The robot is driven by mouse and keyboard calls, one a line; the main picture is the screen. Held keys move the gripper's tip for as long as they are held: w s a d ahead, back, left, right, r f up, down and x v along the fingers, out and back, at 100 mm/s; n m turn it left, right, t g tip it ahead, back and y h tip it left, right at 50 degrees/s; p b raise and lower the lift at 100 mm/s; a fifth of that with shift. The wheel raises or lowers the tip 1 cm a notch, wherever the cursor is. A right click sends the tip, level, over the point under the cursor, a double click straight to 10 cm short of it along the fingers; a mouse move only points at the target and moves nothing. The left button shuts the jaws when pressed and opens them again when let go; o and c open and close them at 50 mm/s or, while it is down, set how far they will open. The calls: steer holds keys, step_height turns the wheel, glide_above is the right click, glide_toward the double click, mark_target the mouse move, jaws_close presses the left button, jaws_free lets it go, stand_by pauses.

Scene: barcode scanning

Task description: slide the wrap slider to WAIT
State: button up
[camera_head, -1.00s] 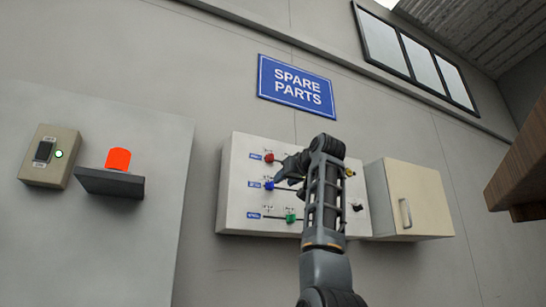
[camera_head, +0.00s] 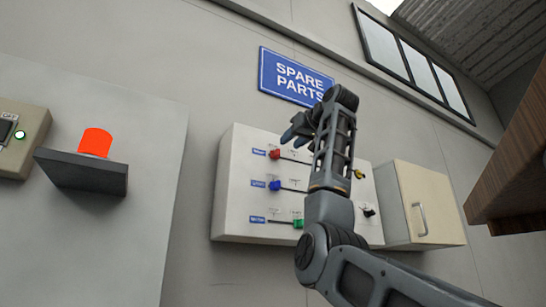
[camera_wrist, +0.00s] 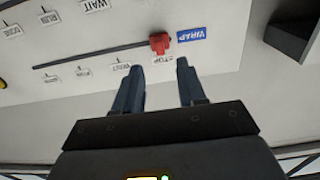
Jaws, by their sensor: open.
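The wrap slider's red knob (camera_wrist: 160,42) sits at the slot end beside the blue WRAP label (camera_wrist: 192,33), at the STOP mark. In the head view the red knob (camera_head: 274,154) is at the panel's upper left. My gripper (camera_wrist: 157,62) is open and empty. Its fingertips appear just below the knob in the wrist view, apart from it. In the head view my gripper (camera_head: 290,136) is just above the knob.
The white panel (camera_head: 235,205) also has a blue knob (camera_head: 275,185), a green knob (camera_head: 298,224), a yellow knob (camera_head: 360,174) and a black switch (camera_head: 369,210). A beige cabinet (camera_head: 430,195) is at right.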

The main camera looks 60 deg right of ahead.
mark_target(279, 151)
steer(key=p+x, duration=0.2)
steer(key=x, duration=0.4)
steer(key=shift+w+d+r+p, duration=0.15)
steer(key=shift+w+p, duration=0.1)
steer(key=shift+p, duration=0.1)
steer(key=shift+w+d, duration=0.35)
steer(key=shift+w, duration=0.25)
steer(key=shift+c, duration=0.3)
jaws_close()
